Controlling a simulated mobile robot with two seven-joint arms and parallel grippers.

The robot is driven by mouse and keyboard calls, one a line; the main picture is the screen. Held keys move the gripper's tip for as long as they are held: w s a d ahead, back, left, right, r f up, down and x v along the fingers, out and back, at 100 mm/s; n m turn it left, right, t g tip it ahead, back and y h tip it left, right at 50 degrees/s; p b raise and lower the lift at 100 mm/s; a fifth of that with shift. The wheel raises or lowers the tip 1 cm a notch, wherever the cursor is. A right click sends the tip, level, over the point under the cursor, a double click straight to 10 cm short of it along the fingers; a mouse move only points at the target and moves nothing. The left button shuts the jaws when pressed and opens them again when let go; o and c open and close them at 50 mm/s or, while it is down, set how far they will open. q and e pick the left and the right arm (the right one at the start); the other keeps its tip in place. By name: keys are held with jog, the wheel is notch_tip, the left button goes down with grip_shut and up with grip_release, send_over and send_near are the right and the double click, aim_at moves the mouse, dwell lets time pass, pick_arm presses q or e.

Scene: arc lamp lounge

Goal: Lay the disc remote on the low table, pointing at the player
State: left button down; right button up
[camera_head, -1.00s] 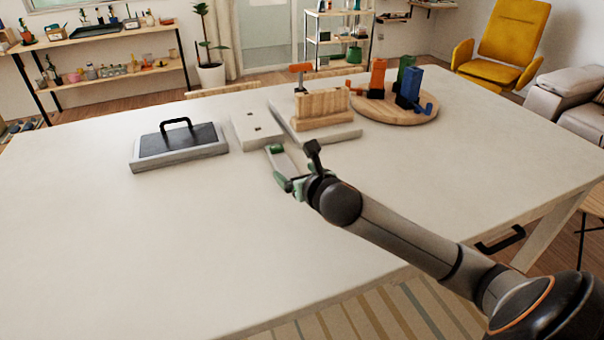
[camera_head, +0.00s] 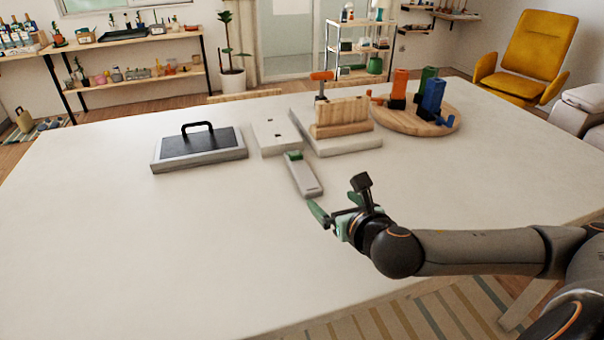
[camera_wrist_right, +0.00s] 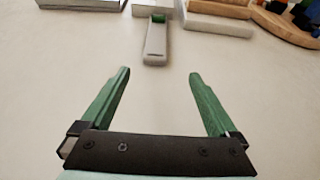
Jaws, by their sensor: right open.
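The disc remote (camera_head: 305,178), a slim light grey bar with a green end, lies flat on the pale table (camera_head: 110,240). Its green end faces away from me, close to a flat white box with small dark slots (camera_head: 280,137); I cannot tell for sure that this box is the player. The remote also shows in the right wrist view (camera_wrist_right: 155,42), beyond the fingertips. My right gripper (camera_head: 334,206) is open and empty, on the near right side of the remote and apart from it. Its two green fingers are spread in the wrist view (camera_wrist_right: 159,74). My left gripper is out of view.
A grey slab with a black handle (camera_head: 199,150) stands left of the white box. A wooden block on a pale base (camera_head: 340,140) and a round wooden board with coloured pieces (camera_head: 395,120) stand to the right. The table's front and left are clear.

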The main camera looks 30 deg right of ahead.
aim_at(312, 187)
jog(key=x, duration=0.6)
jog(key=shift+w+f, duration=0.15)
jog(key=shift+w, duration=0.15)
jog(key=x, duration=0.3)
jog(key=shift+w+a+f+b, duration=0.2)
jog(key=shift+w+a+b, duration=0.15)
jog(key=shift+w+b, duration=0.1)
jog(key=shift+w+d+f, duration=0.15)
jog(key=shift+w+f, duration=0.05)
jog(key=shift+w, duration=0.4)
grip_shut()
